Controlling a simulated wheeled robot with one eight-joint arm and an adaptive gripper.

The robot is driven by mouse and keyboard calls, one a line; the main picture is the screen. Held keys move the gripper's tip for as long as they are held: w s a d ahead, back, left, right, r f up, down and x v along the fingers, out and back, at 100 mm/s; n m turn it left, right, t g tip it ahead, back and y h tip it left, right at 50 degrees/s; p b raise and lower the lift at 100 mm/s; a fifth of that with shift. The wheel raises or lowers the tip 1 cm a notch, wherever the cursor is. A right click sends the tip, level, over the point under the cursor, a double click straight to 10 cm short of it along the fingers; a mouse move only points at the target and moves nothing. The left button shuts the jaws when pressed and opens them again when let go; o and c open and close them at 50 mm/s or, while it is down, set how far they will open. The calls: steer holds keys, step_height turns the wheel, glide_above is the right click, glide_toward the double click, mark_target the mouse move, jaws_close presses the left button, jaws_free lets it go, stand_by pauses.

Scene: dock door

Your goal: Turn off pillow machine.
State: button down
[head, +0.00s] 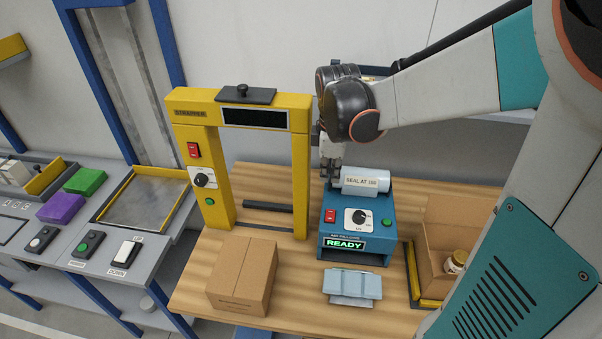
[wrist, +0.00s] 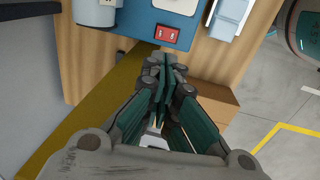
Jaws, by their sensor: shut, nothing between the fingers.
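The pillow machine (head: 326,239) is a blue box with a white film roll (head: 364,181) on top, tagged SEAL AT 100. Its front has a red rocker switch (head: 330,216), a dial (head: 358,218), a green button (head: 387,222) and a lit green READY display (head: 345,245). My gripper (head: 330,180) is shut and empty, above and behind the left side of the machine, left of the roll. In the wrist view the shut fingertips (wrist: 168,68) appear just below the red switch (wrist: 166,36), seemingly apart from it. The blue housing (wrist: 135,18) also shows there.
The yellow strapper frame (head: 302,185) stands close on the left, with its own red switch (head: 193,150) and dial (head: 203,178). A closed carton (head: 241,276) and flat pillows (head: 352,285) lie in front. An open carton (head: 433,278) with a jar (head: 455,262) is right.

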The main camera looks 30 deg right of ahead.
mark_target(327, 212)
steer(key=f+b, duration=0.1)
steer(key=f, duration=0.3)
steer(key=w+f+b, duration=0.1)
steer(key=f, duration=0.4)
steer(key=d+f, duration=0.1)
steer(key=f, duration=0.3)
steer(key=shift+w+f+b, duration=0.15)
steer(key=shift+f+b, duration=0.25)
steer(key=shift+d, duration=0.1)
steer(key=shift+w+f+b, duration=0.15)
steer(key=shift+f+b, duration=0.35)
steer(key=shift+b, duration=0.2)
steer(key=shift+r, duration=0.2)
steer(key=shift+s, duration=0.2)
